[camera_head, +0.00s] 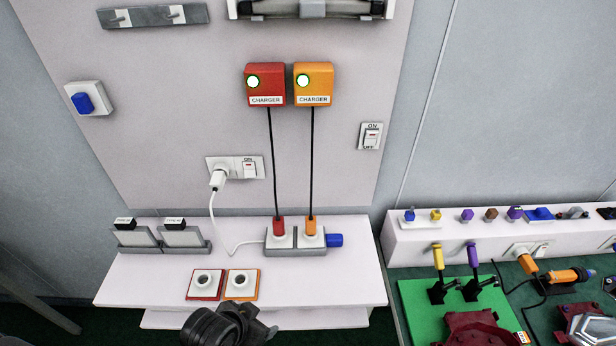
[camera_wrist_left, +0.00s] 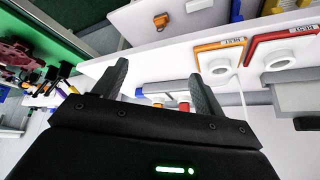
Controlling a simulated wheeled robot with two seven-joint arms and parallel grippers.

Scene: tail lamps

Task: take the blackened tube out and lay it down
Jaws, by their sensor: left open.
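At the top edge of the head view a white wall fixture (camera_head: 236,10) holds a pale tube (camera_head: 312,9) with dark ends. The top of this fixture is cut off, and I cannot tell how blackened the tube is. My left gripper (camera_head: 262,328) is at the bottom of the head view, in front of the white shelf, far below the tube. In the left wrist view my left gripper (camera_wrist_left: 158,72) has its two black fingers apart with nothing held between them. The tube does not show in the wrist view. My right gripper is not in view.
Red charger (camera_head: 265,85) and orange charger (camera_head: 313,84) hang below the fixture, their cords running down to a socket strip (camera_head: 296,246). Two round rests (camera_head: 207,284) (camera_head: 241,284) and a grey rack (camera_head: 163,240) stand on the white shelf (camera_head: 340,285). The shelf's right part is clear.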

